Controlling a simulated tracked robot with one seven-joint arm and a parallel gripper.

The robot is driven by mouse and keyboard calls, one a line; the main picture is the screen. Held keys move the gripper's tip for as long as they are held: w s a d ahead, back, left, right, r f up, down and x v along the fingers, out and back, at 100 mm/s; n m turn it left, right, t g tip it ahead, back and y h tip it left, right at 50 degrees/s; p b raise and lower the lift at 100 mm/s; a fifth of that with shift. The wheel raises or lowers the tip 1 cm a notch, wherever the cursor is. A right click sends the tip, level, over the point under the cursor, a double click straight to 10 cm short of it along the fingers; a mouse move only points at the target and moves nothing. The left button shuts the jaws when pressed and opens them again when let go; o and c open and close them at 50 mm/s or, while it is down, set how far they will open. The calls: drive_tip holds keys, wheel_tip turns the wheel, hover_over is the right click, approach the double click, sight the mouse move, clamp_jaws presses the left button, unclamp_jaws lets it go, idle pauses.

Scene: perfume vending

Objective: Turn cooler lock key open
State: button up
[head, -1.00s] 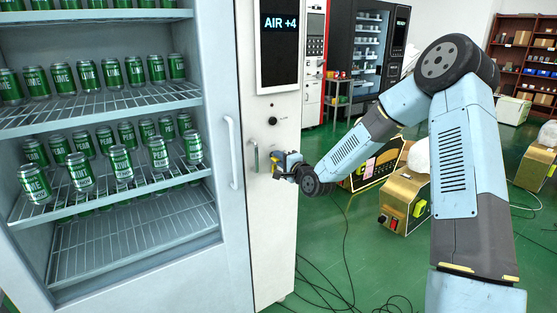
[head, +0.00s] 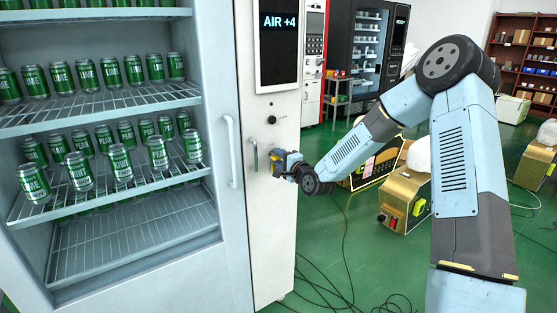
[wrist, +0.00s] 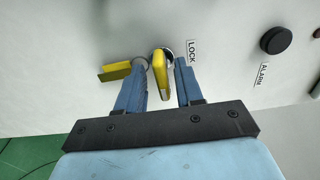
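A yellow key (wrist: 160,75) stands at the round lock beside the LOCK label (wrist: 192,52) on the white cooler panel (wrist: 80,35). In the wrist view my gripper (wrist: 161,64) is open, with one blue finger on each side of the key. A narrow gap shows between the key and each finger. A second yellow piece (wrist: 115,72) sticks out left of the left finger; I cannot tell how it joins the lock. In the head view my gripper (head: 279,161) is at the panel right of the cooler door, and it hides the key.
A black knob (wrist: 276,40) with an ALARM label sits right of the lock. The cooler (head: 120,258) holds several green cans behind its door handle (head: 230,150). A small silver handle (head: 254,155) is just left of my gripper. Cables (head: 335,285) lie on the green floor.

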drive_tip(key=shift+s, duration=0.1)
drive_tip(key=v, duration=1.3)
drive_tip(key=shift+s+d, duration=0.2)
drive_tip(key=shift+d, duration=0.1)
drive_tip(key=s+d+r+n+g+h, duration=0.6)
drive_tip(key=s+d+r+n+h, duration=0.45)
drive_tip(key=s, duration=0.35)
drive_tip(key=s+d+r+g, duration=0.1)
drive_tip(key=s+d+r, duration=0.1)
drive_tip(key=s, duration=0.8)
drive_tip(key=s+d+r+g, duration=0.2)
drive_tip(key=s+r, duration=0.3)
drive_tip(key=s, duration=0.5)
drive_tip(key=shift+s+d+r+n, duration=0.15)
drive_tip(key=shift+s+d+n, duration=0.15)
drive_tip(key=shift+d+n, duration=0.25)
